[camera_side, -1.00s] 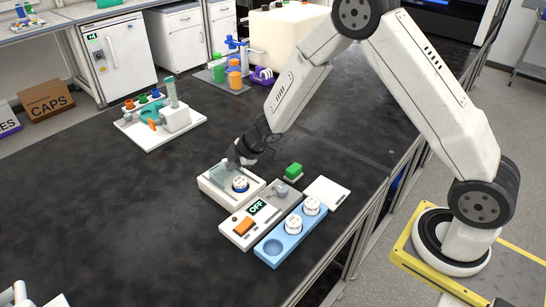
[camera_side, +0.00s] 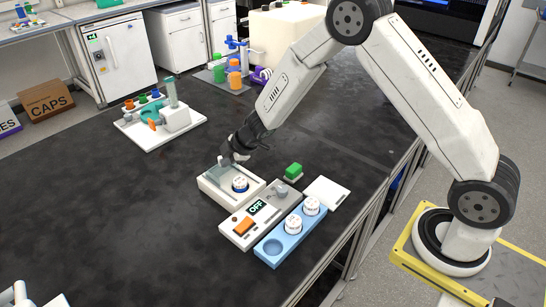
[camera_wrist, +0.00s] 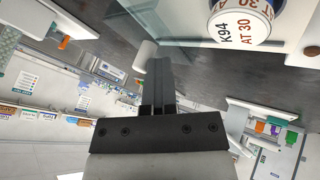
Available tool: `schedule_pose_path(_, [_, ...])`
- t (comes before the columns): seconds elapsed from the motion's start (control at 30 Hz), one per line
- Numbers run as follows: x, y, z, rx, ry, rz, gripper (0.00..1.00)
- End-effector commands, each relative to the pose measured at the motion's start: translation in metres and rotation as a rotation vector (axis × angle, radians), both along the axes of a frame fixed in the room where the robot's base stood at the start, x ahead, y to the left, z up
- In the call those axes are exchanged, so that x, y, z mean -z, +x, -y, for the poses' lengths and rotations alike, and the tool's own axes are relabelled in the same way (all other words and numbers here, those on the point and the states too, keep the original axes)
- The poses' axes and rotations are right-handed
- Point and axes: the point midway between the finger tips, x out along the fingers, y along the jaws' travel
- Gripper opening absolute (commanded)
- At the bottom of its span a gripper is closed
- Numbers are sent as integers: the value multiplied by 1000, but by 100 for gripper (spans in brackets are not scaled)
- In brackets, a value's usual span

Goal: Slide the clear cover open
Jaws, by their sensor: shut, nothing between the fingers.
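The clear cover (camera_side: 218,174) is a thin see-through pane at the far left end of a white box (camera_side: 208,191). A white vial with a blue ring (camera_side: 240,184) shows in the box, not under the pane as far as I can see. In the wrist view the pane's edge (camera_wrist: 195,30) lies beside the vial (camera_wrist: 240,24), labelled "K94 AT 30". A pale upright tab (camera_wrist: 147,50) shows just left of the fingertips. My gripper (camera_side: 233,158) is shut and empty, low over the box's back edge. In the wrist view its fingers (camera_wrist: 159,68) are together. Whether they touch the tab is unclear.
A white device reading "OFF" (camera_side: 257,207) with an orange switch adjoins the box.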

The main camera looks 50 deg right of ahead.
Motion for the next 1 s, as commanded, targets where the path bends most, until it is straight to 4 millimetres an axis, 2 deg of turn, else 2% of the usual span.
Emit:
schedule_pose_path(0.57, [-1, 5, 0, 3, 0, 5, 0])
schedule_pose_path(1.0, [-1, -12, -5, 1, 2, 2, 0])
